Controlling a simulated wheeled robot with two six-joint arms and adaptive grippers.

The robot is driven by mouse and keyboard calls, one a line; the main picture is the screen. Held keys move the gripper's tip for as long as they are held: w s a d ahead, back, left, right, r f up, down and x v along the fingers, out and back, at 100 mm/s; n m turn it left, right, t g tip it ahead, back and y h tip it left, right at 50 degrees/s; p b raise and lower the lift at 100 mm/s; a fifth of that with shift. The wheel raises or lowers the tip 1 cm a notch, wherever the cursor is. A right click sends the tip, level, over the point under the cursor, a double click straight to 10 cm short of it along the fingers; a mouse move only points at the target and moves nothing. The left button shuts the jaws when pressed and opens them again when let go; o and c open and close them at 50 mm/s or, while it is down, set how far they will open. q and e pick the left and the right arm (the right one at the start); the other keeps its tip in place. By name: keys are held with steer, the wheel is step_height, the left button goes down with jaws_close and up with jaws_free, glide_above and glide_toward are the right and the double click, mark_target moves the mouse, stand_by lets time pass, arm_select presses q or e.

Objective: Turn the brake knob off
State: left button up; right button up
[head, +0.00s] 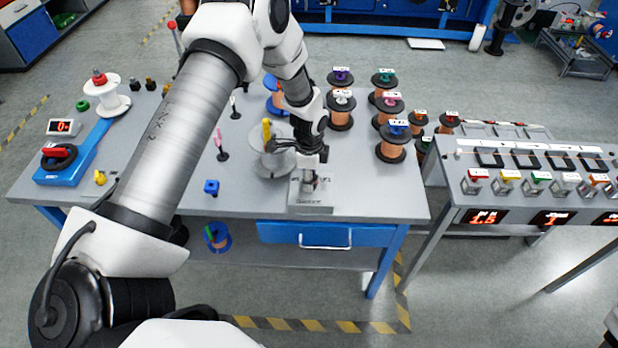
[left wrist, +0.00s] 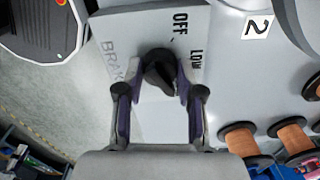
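The brake box (head: 312,204) is a small light-grey block near the front edge of the table, marked "BRAKE", "OFF" and "LOW" in the left wrist view (left wrist: 160,120). Its black brake knob (left wrist: 160,72) sits on the top face near the "OFF" and "LOW" marks. I cannot tell for sure which mark it points to. My left gripper (head: 309,181) points down over the box. In the wrist view its fingers (left wrist: 160,92) are apart, one on each side of the knob; contact is unclear. In the head view the gripper mostly hides the knob. My right gripper is not in view.
A grey spool stand (head: 274,162) with a yellow top is just left of the box. Several copper-wire spools (head: 392,142) stand to the right and behind. A blue device with a red knob (head: 60,155) is at the far left. The table front is fairly clear.

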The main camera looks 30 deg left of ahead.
arm_select(q)
steer(key=shift+s+f, duration=0.1)
steer(key=shift+f, duration=0.15)
steer(key=shift+c, duration=0.3)
steer(key=shift+s+d+n, duration=0.1)
steer(key=shift+n, duration=0.5)
steer(key=n+p, duration=0.1)
steer(key=n, duration=0.3)
steer(key=n+p, duration=0.2)
steer(key=n, duration=0.4)
steer(key=shift+n+p, duration=0.3)
steer(key=n+p, duration=0.2)
steer(key=n, duration=0.4)
steer(key=shift+p, duration=0.4)
steer(key=n+p, duration=0.1)
steer(key=n, duration=0.2)
steer(key=shift+n+p, duration=0.35)
steer(key=shift+n, duration=0.05)
steer(key=shift+n+p, duration=0.5)
steer(key=shift+n, duration=0.7)
